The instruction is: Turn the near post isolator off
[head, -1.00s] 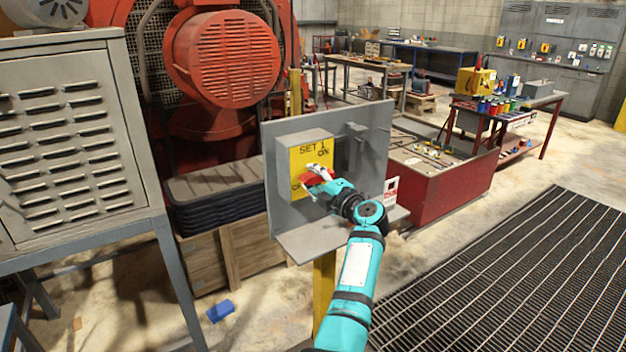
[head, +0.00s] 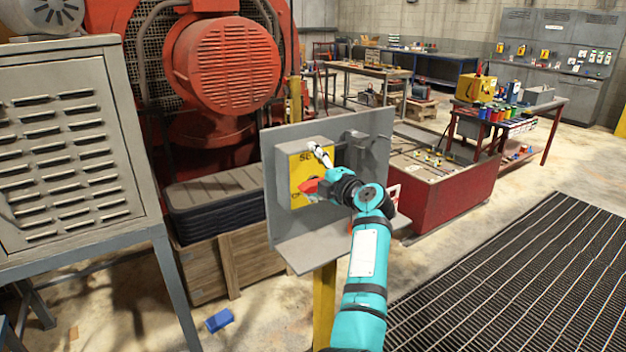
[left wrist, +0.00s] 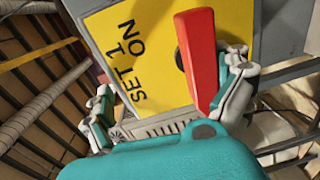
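The post isolator (head: 297,172) is a grey box with a yellow face on a grey backplate atop a yellow post. In the left wrist view the handle (left wrist: 198,58) lies crosswise below the "SET 1 ON" lettering. My left gripper (head: 317,175) is open at the face; one finger stands above the handle. In the left wrist view the handle is between the spread fingers (left wrist: 168,104), close beside the right one. My right gripper is not in view.
A louvred grey cabinet (head: 70,150) stands at left. Black trays on a wooden crate (head: 235,262) are behind the post. A red bin (head: 455,185) is to the right. A blue block (head: 219,320) lies on the floor. Floor grating (head: 520,270) is at right.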

